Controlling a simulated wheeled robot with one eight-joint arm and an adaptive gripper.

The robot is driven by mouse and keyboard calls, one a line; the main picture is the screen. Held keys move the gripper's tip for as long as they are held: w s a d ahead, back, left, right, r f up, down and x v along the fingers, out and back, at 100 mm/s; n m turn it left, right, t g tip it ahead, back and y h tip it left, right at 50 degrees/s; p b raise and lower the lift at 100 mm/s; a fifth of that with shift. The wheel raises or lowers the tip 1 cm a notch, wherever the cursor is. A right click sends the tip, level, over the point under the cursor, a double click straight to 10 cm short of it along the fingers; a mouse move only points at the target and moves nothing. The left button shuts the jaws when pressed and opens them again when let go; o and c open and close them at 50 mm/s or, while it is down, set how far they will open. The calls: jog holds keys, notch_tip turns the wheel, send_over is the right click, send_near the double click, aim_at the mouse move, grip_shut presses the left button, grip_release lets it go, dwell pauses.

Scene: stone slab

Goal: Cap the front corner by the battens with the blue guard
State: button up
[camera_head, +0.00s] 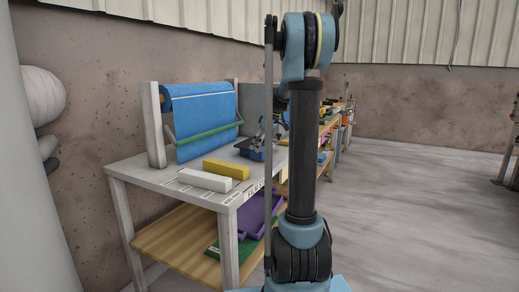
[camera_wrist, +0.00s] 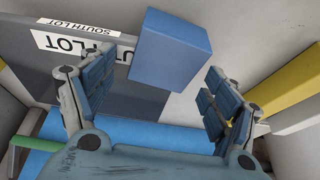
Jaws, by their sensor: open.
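My gripper (camera_wrist: 158,72) is open in the wrist view, its two padded fingers spread wide. A plain blue block (camera_wrist: 172,48), which may be the blue guard, shows beyond and between the fingertips; I see no finger closed on it. It appears to be over the edge of a dark grey surface (camera_wrist: 60,85) with white labels reading "SOUTH LOT"; contact cannot be told. A yellow bar (camera_head: 226,169) and a white bar (camera_head: 205,181), possibly the battens, lie on the bench in the head view. No corner of a slab can be made out for certain.
The grey bench (camera_head: 150,172) carries a blue sheet roll (camera_head: 205,118) with a green bar (camera_head: 210,133). Purple trays (camera_head: 258,216) sit on the wooden lower shelf (camera_head: 185,235). My arm hides part of the bench's right end. The floor (camera_head: 420,200) at right is clear.

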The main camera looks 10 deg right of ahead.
jog(key=v, duration=1.1)
jog(key=s+a+f+m, duration=0.2)
jog(key=s+a, duration=0.1)
jog(key=s, duration=0.7)
jog(key=s+f+m+h, duration=0.2)
jog(key=s+f+m, duration=0.2)
jog(key=s+f, duration=0.8)
jog(key=s+f+m+h, duration=0.1)
jog(key=s+f+m, duration=0.3)
jog(key=s+f, duration=0.8)
jog(key=s+a, duration=0.1)
jog(key=s, duration=0.6)
jog(key=shift+s+h, duration=0.3)
jog(key=shift+h, duration=0.1)
jog(key=shift+w+f, duration=0.15)
jog(key=shift+w, duration=0.35)
